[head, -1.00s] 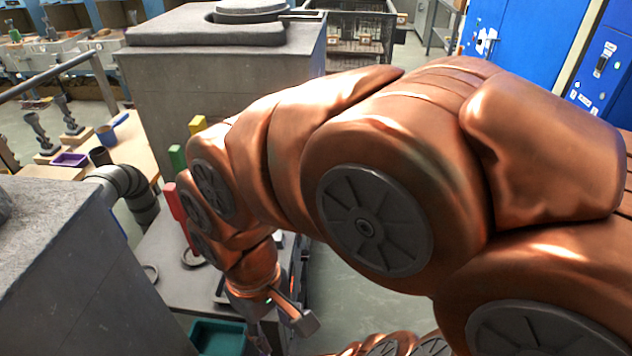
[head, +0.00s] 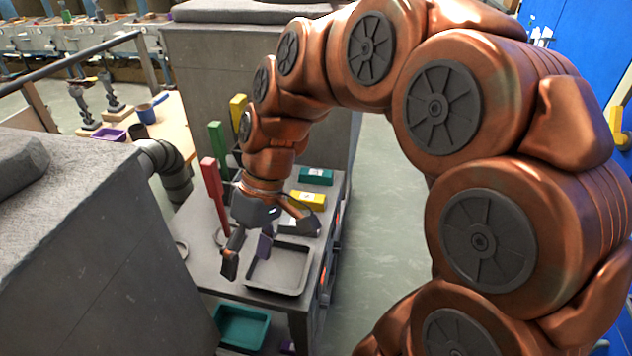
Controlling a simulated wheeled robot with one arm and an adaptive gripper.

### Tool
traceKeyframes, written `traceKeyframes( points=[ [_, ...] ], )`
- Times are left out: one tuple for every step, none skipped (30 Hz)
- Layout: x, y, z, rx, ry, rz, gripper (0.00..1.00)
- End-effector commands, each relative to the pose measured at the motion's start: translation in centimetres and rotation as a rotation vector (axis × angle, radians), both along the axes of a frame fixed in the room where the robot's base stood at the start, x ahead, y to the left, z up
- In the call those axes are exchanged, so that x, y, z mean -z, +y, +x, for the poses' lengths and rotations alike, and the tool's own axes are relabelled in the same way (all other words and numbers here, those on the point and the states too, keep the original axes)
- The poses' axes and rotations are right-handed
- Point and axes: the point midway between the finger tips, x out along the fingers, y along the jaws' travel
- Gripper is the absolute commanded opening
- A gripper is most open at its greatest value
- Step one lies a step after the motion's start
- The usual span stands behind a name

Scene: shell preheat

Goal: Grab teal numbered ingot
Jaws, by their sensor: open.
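The teal ingot (head: 315,176) lies on the grey bench (head: 204,248) toward its far right side, with a pale label on top; the number is too small to read. My gripper (head: 264,237) points down over the bench with its fingers spread. It is open, nearer to the camera than the teal ingot and to its left, apart from it. A yellow ingot (head: 308,199) lies just in front of the teal one. A further pale-labelled piece is partly hidden behind my gripper. A small purple shape shows between the fingers; I cannot tell whether it is part of the gripper.
Red (head: 214,197), green (head: 218,150) and yellow (head: 238,110) upright bars stand at the left. A teal bin (head: 243,327) sits low in front. Grey block furnaces flank the bench; floor at right is clear.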

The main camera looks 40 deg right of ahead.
Motion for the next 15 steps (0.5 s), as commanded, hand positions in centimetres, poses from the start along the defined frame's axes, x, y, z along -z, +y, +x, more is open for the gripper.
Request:
traceKeyframes(
  points=[
    [0.5,-0.1,1.4,-0.012,-0.013,0.036,0.75],
    [0.5,-0.2,2.0,-0.023,-0.025,0.06,0.75],
    [0.6,-0.2,3.0,-0.037,-0.041,0.09,0.75],
    [0.6,-0.3,3.7,-0.048,-0.053,0.11,0.75],
    [0.7,-0.5,4.5,-0.056,-0.066,0.131,0.75],
    [0.7,-0.7,5.5,-0.068,-0.086,0.16,0.75],
    [0.7,-0.9,6.2,-0.076,-0.101,0.181,0.75],
    [0.8,-1.1,6.9,-0.084,-0.116,0.202,0.75],
    [0.9,-1.4,7.9,-0.092,-0.138,0.229,0.75],
    [1.0,-1.8,8.7,-0.098,-0.155,0.246,0.75],
    [1.0,-2.2,9.4,-0.103,-0.174,0.264,0.75],
    [1.1,-2.6,10.4,-0.111,-0.199,0.289,0.75],
    [1.2,-3.0,11.1,-0.115,-0.217,0.309,0.75],
    [1.4,-3.4,11.8,-0.119,-0.235,0.324,0.75],
    [1.6,-4.1,12.8,-0.124,-0.263,0.345,0.75]
  ],
)
